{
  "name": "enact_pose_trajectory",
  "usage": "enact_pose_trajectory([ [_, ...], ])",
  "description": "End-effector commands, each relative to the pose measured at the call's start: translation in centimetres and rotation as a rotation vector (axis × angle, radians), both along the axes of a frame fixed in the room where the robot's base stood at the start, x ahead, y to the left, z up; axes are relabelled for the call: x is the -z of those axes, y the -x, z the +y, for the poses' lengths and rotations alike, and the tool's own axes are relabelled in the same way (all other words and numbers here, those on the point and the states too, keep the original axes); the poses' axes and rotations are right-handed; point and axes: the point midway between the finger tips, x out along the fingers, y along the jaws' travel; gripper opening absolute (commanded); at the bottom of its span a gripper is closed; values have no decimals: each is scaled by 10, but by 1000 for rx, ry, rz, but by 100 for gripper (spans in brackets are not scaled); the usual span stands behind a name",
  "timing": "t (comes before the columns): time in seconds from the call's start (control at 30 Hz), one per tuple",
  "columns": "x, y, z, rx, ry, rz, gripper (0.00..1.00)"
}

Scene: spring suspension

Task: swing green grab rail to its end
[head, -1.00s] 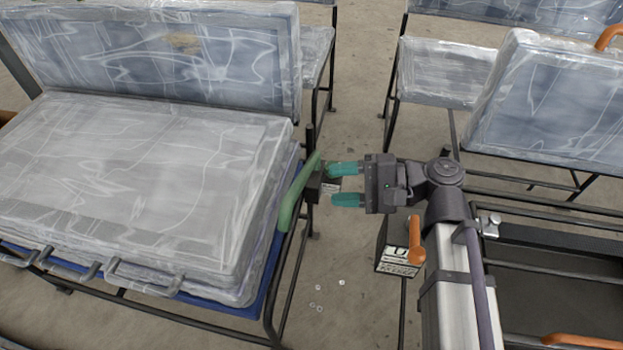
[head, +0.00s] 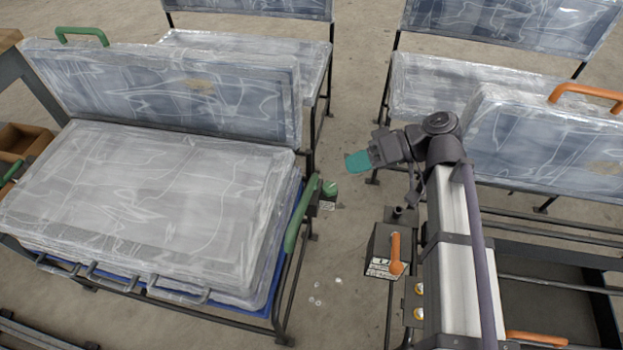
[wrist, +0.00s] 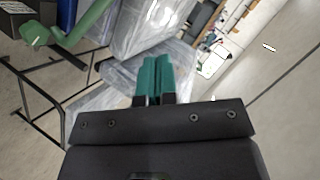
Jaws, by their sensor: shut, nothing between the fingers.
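A green grab rail (head: 301,215) is on the right side of the left wrapped seat, slanting along the seat's edge from a pivot block with a green knob (head: 329,188). A green rail also shows in the wrist view (wrist: 88,27) at the upper left. My gripper (head: 352,161) has teal fingers, pressed together and empty. It is above and to the right of the knob, apart from the rail, in the head view. The closed fingertips also show in the wrist view (wrist: 156,62).
An orange lever (head: 396,252) on a labelled block stands below my gripper. The left backrest carries another green handle (head: 82,32); the right one an orange handle (head: 588,93). Bare floor (head: 345,275) lies between the seat rows.

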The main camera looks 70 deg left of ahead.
Motion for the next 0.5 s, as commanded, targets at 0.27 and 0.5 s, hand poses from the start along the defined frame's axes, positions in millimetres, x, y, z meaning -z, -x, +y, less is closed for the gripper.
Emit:
enact_pose_trajectory([
  [0.27, 12, -4, -3, -249, -371, -122, 0],
  [0.5, 22, 9, -1, -250, -373, -121, 0],
])
